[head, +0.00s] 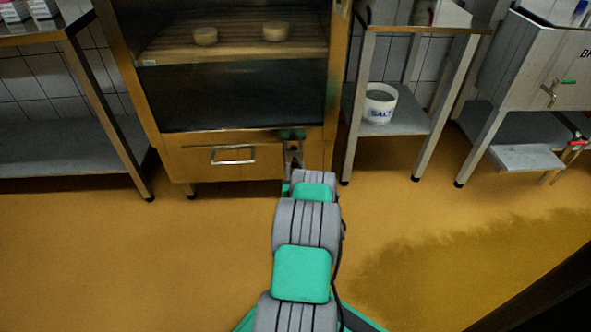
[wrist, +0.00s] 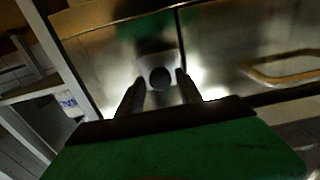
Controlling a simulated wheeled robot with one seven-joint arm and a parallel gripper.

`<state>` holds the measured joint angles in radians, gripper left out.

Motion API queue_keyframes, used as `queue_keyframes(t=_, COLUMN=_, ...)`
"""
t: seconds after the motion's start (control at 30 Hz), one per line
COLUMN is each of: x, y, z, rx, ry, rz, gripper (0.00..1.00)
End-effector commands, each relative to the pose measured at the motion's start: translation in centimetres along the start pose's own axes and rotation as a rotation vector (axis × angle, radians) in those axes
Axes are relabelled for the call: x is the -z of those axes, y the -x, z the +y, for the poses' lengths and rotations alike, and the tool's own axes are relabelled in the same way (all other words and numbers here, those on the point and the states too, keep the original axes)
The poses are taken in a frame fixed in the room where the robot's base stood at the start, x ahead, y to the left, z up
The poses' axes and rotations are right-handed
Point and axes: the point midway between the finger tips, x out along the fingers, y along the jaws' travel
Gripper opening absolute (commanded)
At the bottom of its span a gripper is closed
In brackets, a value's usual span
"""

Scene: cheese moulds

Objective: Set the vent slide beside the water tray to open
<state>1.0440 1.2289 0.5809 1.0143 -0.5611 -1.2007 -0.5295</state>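The vent slide shows in the wrist view as a pale plate with a dark round knob (wrist: 160,78), on the cabinet's lower front. Its setting cannot be read. In the head view my arm and gripper (head: 293,150) cover that spot. In the wrist view my gripper (wrist: 158,88) is open, with one finger on each side of the knob and a visible gap to each. The handle also shows at right in the wrist view (wrist: 285,72).
The wooden cabinet (head: 135,75) holds two pale cheeses on a shelf behind glass. A steel table (head: 420,118) with a white SALT bucket (head: 379,108) stands close on the right. Another steel table (head: 70,155) stands left. The floor in front is clear.

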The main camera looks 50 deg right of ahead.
Motion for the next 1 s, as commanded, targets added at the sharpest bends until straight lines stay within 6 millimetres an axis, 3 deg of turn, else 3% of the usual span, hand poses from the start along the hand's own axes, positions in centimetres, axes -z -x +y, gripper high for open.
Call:
queue_keyframes(t=0.5, x=0.00, y=0.01, z=-0.01, rx=0.000, ry=0.000, rz=0.000, gripper=0.00)
queue_keyframes(t=1.0, x=-0.01, y=0.01, z=-0.01, rx=0.000, ry=0.000, rz=0.000, gripper=0.00)
